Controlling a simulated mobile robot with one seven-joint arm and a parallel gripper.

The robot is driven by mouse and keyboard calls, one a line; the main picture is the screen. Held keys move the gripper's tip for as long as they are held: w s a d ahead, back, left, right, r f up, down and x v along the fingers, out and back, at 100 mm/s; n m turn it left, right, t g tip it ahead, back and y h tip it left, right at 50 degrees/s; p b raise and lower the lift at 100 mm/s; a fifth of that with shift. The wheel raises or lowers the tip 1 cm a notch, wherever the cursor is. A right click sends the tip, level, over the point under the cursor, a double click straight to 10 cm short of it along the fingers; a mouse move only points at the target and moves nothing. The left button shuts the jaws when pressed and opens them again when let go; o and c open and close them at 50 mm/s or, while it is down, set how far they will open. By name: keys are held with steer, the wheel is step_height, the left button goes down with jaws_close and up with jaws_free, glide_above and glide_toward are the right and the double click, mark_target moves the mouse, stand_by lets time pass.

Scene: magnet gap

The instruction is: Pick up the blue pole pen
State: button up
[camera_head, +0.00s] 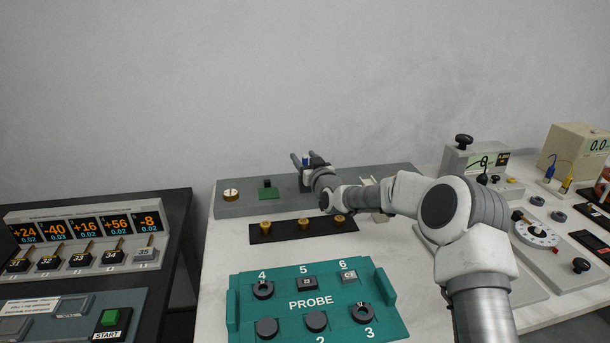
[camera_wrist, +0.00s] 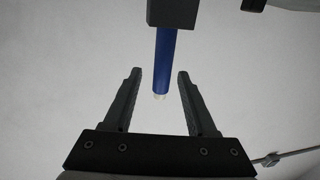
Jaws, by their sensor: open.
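The blue pole pen (camera_wrist: 165,58) shows in the wrist view as a blue rod with a pale tip, joined to a dark block (camera_wrist: 172,12) at the top edge. My gripper (camera_wrist: 159,76) is open, and the rod's lower part appears between its two fingers, with a gap on each side. I cannot tell the depth between rod and fingers. In the head view my gripper (camera_head: 305,157) is over the back grey platform, with a small blue part (camera_head: 306,161) at its fingers; most of the pen is hidden there.
A dark strip (camera_head: 284,232) with brass knobs and a green PROBE tray (camera_head: 345,320) lie in front. A display console (camera_head: 90,230) stands left; instruments (camera_head: 475,158) stand right.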

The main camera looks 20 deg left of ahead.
steer(key=shift+x, duration=1.25)
jaws_close()
